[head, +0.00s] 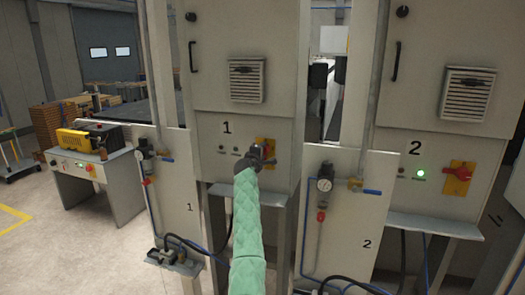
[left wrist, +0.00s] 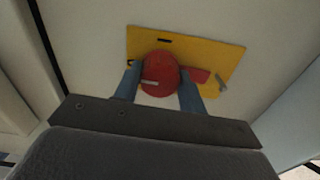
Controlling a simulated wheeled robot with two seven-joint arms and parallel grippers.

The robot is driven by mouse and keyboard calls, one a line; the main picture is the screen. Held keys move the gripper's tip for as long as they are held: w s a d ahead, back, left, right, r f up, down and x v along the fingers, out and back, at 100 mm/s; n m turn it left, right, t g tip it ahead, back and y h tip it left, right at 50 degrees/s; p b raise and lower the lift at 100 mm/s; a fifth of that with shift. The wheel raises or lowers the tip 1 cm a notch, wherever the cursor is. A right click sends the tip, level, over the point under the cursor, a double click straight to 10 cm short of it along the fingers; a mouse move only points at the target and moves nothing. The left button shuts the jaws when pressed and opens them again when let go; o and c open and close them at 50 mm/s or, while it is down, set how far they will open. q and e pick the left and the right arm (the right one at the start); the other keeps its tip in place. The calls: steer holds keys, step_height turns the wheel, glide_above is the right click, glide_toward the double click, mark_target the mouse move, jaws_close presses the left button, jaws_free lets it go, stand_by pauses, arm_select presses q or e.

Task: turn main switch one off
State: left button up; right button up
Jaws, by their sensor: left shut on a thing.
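Main switch one is a red rotary knob (left wrist: 160,74) on a yellow plate (left wrist: 215,54), on the front of cabinet 1. In the head view, part of the yellow plate (head: 267,141) shows behind my left gripper (head: 258,154), which mostly hides the knob. In the left wrist view, my left gripper (left wrist: 160,88) has its two blue-grey fingers on either side of the knob, shut on it. The knob's red lever (left wrist: 198,76) points to the right in that view. The small lamps beside the switch look unlit. My right gripper is not in view.
Cabinet 2 (head: 432,150) at right has its own red switch (head: 463,173) on a yellow plate and a lit green lamp (head: 421,173). Pressure regulators with blue-handled valves flank the cabinets. A bench (head: 100,178) with a yellow device stands left; open floor lies further left.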

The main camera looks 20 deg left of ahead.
arm_select(q)
steer(key=shift+n, duration=0.5)
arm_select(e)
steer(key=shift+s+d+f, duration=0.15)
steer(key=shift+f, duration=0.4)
arm_select(q)
steer(key=shift+a, duration=0.1)
steer(key=o, duration=1)
steer(key=shift+s+a+b, duration=0.15)
steer(key=shift+s+b, duration=1.05)
steer(key=shift+s, duration=2.7)
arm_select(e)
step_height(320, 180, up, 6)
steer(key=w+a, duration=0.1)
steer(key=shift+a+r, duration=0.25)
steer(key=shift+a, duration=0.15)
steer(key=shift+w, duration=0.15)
